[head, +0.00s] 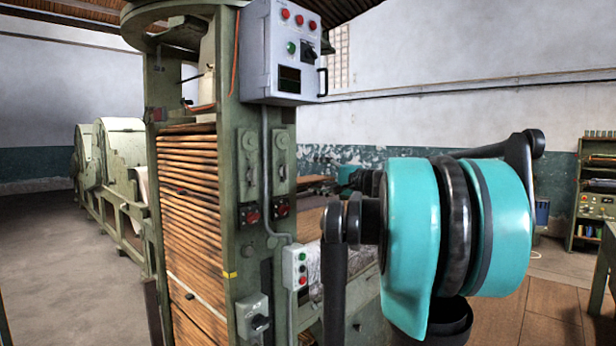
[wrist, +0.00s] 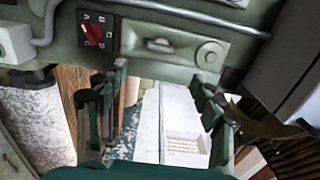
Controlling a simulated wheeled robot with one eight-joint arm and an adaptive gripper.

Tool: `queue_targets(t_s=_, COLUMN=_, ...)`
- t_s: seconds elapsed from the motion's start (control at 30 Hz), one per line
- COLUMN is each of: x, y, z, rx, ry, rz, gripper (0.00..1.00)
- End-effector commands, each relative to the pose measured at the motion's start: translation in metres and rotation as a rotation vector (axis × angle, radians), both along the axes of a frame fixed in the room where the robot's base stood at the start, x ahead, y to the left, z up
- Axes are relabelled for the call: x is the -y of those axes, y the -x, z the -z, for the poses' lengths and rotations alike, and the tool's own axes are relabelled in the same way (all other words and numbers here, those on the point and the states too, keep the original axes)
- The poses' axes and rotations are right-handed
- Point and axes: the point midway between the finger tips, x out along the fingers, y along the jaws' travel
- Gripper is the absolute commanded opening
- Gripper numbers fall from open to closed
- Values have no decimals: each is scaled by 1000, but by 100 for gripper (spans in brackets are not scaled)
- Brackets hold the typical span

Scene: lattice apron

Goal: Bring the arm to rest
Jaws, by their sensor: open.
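My gripper (wrist: 165,108) shows in the wrist view with its two dark green and black fingers wide apart. Nothing is between them except the distant wall. A green machine frame (wrist: 150,40) crosses the top of that view beyond the fingertips; I cannot tell the gap. In the head view my teal and black arm fills the right foreground, in front of the green machine (head: 225,175). I cannot make out the gripper's fingers in the head view.
A grey control box (head: 283,52) sits high on the machine, and a small button box (head: 295,267) lower down. A red rotary switch (wrist: 93,33) shows near the left finger. A shelf unit (head: 595,190) stands at far right. Open floor (head: 60,260) lies left.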

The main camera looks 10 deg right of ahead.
Motion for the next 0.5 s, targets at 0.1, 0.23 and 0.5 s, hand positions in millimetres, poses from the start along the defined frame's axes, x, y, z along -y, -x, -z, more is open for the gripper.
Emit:
queue_targets(t_s=0.1, x=2, y=3, z=0, rx=0, ry=0, rz=0, gripper=67)
queue_targets(t_s=0.23, x=2, y=3, z=0, rx=0, ry=0, rz=-1, gripper=67)
queue_targets(t_s=0.5, x=-12, y=9, z=24, rx=-23, ry=53, rz=-25, gripper=67)
